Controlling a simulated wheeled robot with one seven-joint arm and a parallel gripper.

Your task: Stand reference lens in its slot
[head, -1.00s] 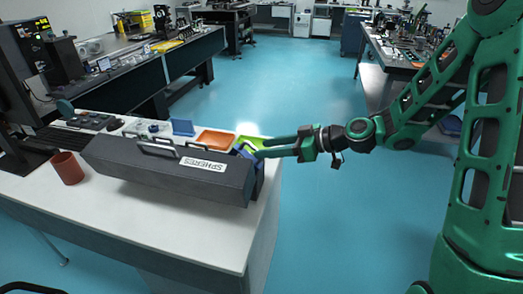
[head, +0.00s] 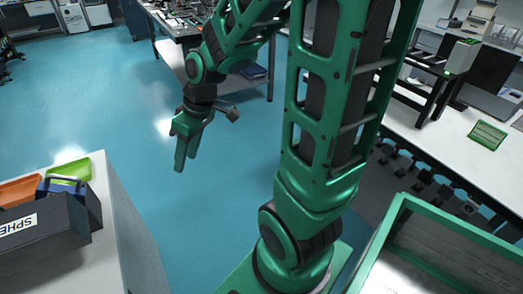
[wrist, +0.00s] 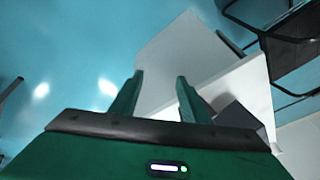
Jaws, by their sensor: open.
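I cannot make out the reference lens or its slot in these frames. My gripper (head: 182,165) hangs over the open blue floor in the head view, fingers pointing down, to the right of the white table. Its two fingers are apart with nothing between them. In the wrist view my gripper (wrist: 160,78) also shows parted, empty fingers, with the floor and a pale table surface beyond them.
The white table (head: 118,235) at left holds a long dark case (head: 42,232), an orange tray (head: 18,192), a green tray (head: 68,172) and a blue object (head: 62,187). A white bench (head: 432,132) at right carries a small green item (head: 488,135). Blue floor lies clear between.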

